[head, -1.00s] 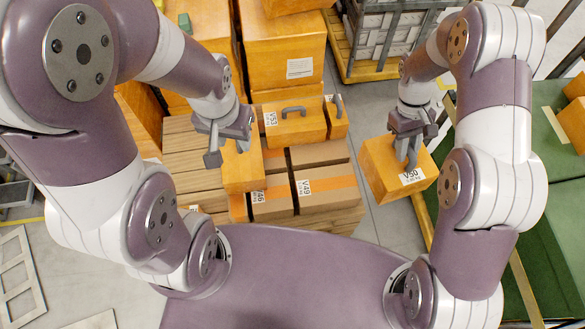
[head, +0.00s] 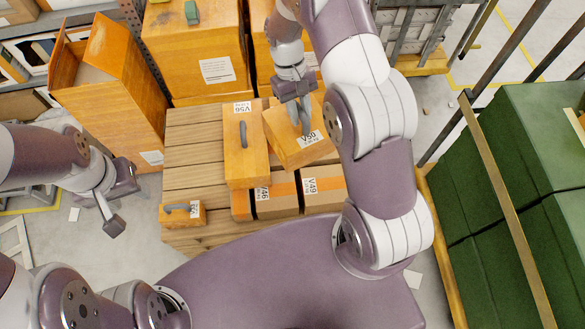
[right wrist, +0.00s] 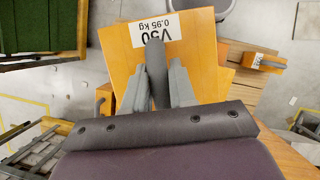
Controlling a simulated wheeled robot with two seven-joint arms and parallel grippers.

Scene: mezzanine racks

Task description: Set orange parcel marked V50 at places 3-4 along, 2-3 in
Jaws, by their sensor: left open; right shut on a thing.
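The orange parcel marked V50 (head: 283,143) hangs by its grey handle from my right gripper (head: 303,118), which is shut on it. It is over the right back part of the slatted pallet (head: 185,143), turned askew to the slats. Whether it touches anything below is unclear. In the right wrist view the parcel (right wrist: 195,70) shows its V50, 0.95 kg label beyond my gripper's fingers (right wrist: 158,80). My left gripper (head: 120,207) is open and empty over the floor, left of the pallet.
A long orange parcel (head: 243,165) stands left of V50, close beside it. A small orange parcel (head: 183,214) sits at the front left corner. The pallet's left slats are bare. Large orange boxes (head: 195,45) stand behind.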

